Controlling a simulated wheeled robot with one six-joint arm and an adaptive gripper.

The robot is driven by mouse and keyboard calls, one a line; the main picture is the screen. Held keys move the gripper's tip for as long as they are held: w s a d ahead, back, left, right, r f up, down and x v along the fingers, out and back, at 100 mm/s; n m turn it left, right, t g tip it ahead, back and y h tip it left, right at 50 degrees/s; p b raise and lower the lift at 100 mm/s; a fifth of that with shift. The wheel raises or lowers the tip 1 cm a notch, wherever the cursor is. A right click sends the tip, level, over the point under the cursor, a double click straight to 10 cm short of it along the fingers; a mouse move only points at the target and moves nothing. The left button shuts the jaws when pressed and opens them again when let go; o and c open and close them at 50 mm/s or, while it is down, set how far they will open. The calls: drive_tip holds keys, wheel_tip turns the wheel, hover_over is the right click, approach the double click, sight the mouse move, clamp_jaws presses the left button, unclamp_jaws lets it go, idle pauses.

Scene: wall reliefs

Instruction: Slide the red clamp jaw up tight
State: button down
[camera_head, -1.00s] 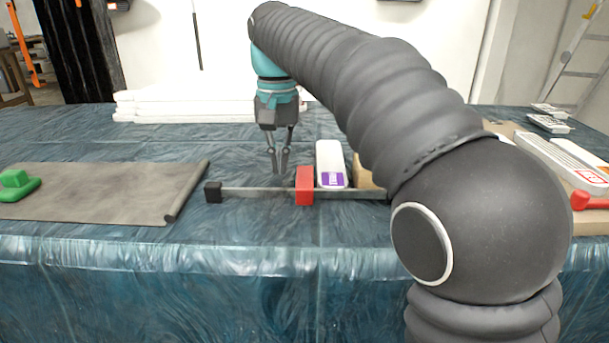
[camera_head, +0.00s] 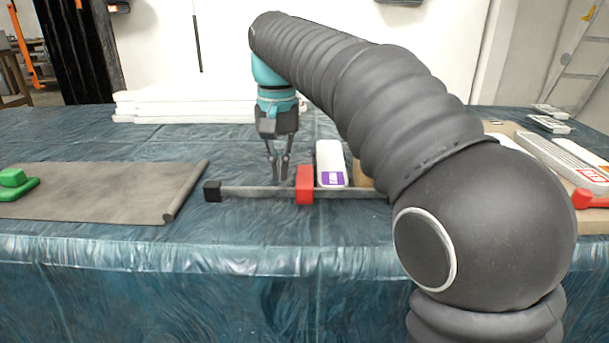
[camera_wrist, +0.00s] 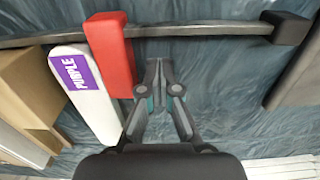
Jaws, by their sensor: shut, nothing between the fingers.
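The red clamp jaw (camera_head: 305,185) sits on a grey metal bar (camera_head: 255,192) that lies left to right on the table. A white object with a purple label (camera_head: 330,160) stands just right of the jaw. In the wrist view the jaw (camera_wrist: 112,50) appears against or very close to this white object (camera_wrist: 88,95), whose label reads PURPLE. A tan block (camera_wrist: 30,85) is beyond it. My gripper (camera_head: 280,178) points down, shut and empty, left of the jaw and close behind the bar. In the wrist view its fingertips (camera_wrist: 160,65) are beside the jaw, apart from it.
A black stop (camera_head: 212,191) caps the bar's left end. A grey mat (camera_head: 100,190) with a green object (camera_head: 14,184) lies to the left. White stacked boards (camera_head: 185,105) are behind. A board with packages (camera_head: 560,158) lies right. My arm hides the bar's right end.

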sight(299, 173)
drive_tip(key=shift+w+d+f, duration=0.1)
drive_tip(key=shift+w+d, duration=0.05)
drive_tip(key=shift+d, duration=2.35)
idle(1.2)
drive_tip(key=shift+a+p, duration=0.6)
drive_tip(key=shift+a, duration=0.15)
wheel_tip(299, 173, up, 3)
drive_tip(key=p, duration=0.2)
drive_tip(key=shift+p, duration=0.4)
drive_tip(key=shift+r, duration=2.55)
